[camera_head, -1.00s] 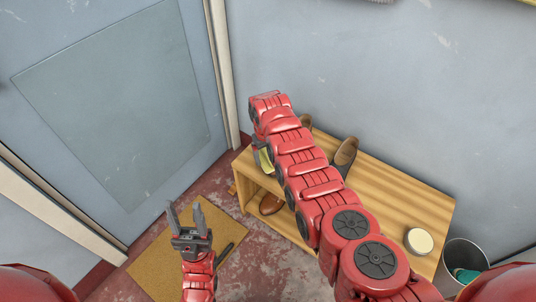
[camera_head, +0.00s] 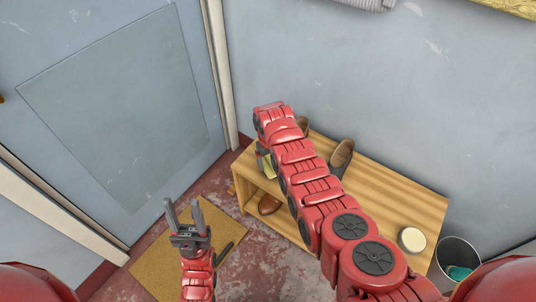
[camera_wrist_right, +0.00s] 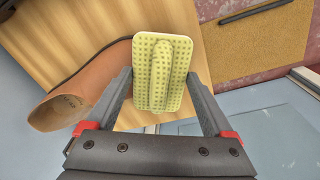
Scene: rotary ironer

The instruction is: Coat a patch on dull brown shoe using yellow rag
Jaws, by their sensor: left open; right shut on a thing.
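The yellow rag (camera_wrist_right: 165,72), a padded block with a dotted pattern, is held between the fingers of my right gripper (camera_wrist_right: 160,88). A sliver of the rag shows in the head view (camera_head: 266,167), below the end of my right arm. A brown shoe (camera_wrist_right: 78,88) lies on the wooden bench in the right wrist view, its opening at lower left. The rag covers its far end; I cannot tell whether they touch. In the head view this shoe (camera_head: 303,125) is mostly hidden behind my right arm. My left gripper (camera_head: 183,206) is open and empty above the floor mat.
A second brown shoe (camera_head: 341,156) stands on the bench (camera_head: 385,200), right of my arm. Another shoe (camera_head: 268,204) is on the shelf below. A round tin (camera_head: 411,240) sits at the bench's right end, beside a bin (camera_head: 457,258). A mat (camera_head: 160,258) lies left.

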